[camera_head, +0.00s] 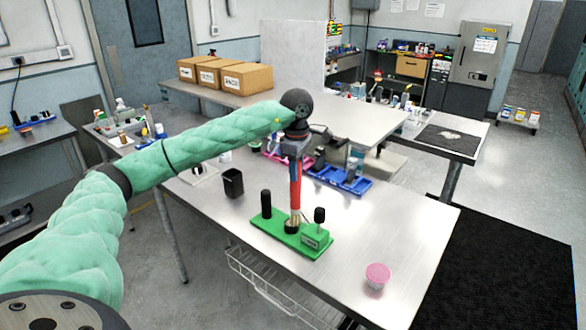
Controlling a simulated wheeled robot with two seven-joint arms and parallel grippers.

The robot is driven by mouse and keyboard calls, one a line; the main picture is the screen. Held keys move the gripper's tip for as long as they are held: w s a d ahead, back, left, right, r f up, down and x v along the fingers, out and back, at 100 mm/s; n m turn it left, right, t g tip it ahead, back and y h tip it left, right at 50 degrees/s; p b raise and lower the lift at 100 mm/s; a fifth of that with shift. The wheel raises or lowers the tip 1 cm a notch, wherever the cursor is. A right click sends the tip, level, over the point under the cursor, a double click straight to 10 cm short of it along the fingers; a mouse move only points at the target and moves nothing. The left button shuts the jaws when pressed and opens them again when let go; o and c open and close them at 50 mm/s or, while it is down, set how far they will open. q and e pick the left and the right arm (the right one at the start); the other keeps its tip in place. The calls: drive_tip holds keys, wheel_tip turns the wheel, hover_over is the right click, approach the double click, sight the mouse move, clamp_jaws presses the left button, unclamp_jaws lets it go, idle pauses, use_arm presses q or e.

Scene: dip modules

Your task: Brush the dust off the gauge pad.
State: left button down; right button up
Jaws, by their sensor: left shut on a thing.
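My left gripper (296,148) points down over the near table and is shut on the upper end of a brush. The brush (296,190) has a red handle and a pale wooden lower part, and is nearly upright. Its lower end is at a dark round socket on a green base (288,238); I cannot tell whether it is inside or just above. A dark pad (430,146) with a pale dust-like patch (450,134) lies on the table at the back right, away from my gripper. I take it as the gauge pad. My right gripper is not in view.
A black cup (233,184) stands left of the green base, and a pink-topped tub (377,276) stands at the front right. A blue tray (341,179) with small items lies behind. Cardboard boxes (247,79) stand at the back.

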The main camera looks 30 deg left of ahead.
use_arm(q)
drive_tip(key=b, duration=0.2)
drive_tip(key=shift+s+b, duration=0.3)
drive_tip(key=shift+b, duration=0.1)
idle(1.5)
drive_tip(key=shift+s, duration=0.1)
drive_tip(key=a+b, duration=0.1)
drive_tip(key=a, duration=0.2)
drive_tip(key=shift+b, duration=0.4)
